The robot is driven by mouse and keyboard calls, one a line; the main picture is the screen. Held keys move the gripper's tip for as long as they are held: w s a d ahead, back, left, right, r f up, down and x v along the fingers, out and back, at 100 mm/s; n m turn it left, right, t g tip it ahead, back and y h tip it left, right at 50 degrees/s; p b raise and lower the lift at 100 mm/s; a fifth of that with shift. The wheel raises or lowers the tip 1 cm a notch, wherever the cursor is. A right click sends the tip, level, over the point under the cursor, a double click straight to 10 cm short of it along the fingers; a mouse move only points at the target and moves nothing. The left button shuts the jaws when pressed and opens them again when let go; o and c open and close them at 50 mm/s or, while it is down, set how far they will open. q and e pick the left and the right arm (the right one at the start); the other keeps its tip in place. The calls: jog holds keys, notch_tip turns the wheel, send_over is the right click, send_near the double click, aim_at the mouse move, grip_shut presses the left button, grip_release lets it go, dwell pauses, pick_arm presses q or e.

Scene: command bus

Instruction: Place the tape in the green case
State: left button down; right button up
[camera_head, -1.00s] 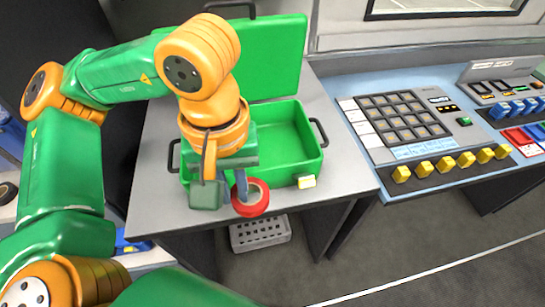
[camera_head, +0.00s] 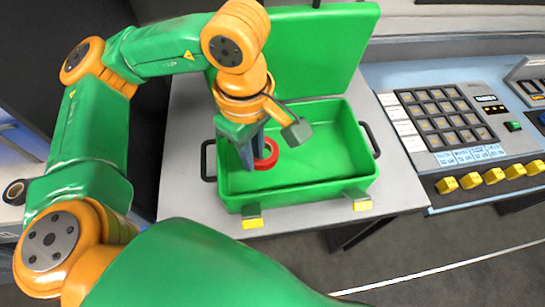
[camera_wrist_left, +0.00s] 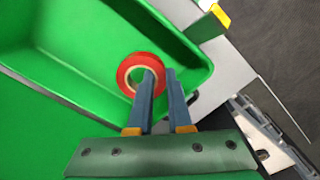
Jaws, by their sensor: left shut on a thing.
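The green case (camera_head: 335,178) stands open on the grey table, its lid (camera_head: 318,50) raised at the back. The red tape roll (camera_head: 268,154) is in the left part of the case opening. My left gripper (camera_head: 257,160) is shut on the tape and points down into the case. In the left wrist view the tape (camera_wrist_left: 124,74) sits at the fingertips of my left gripper (camera_wrist_left: 160,78), with the green case floor (camera_wrist_left: 75,60) behind it. I cannot tell whether the tape touches the floor. My right gripper is not in view.
A control panel with a keypad (camera_head: 440,116) and yellow knobs (camera_head: 470,181) stands to the right. Yellow-tipped latches (camera_head: 253,222) are on the case front, and black handles (camera_head: 370,139) are on its sides. The case's right half is empty.

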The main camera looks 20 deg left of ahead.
pick_arm(q)
jog(key=b, duration=0.3)
send_over(271, 169)
notch_tip(271, 169, down, 6)
jog(key=shift+a+f, duration=0.15)
jog(key=shift+f, duration=0.05)
notch_tip(271, 169, down, 3)
jog(key=shift+s+r+b, duration=0.1)
jog(key=shift+s+b, duration=0.05)
jog(key=shift+b, duration=0.35)
jog(key=shift+r, duration=0.1)
jog(key=shift+f, duration=0.25)
jog(key=c, duration=0.8)
grip_release()
jog(key=shift+r, duration=0.1)
jog(key=shift+c, duration=0.2)
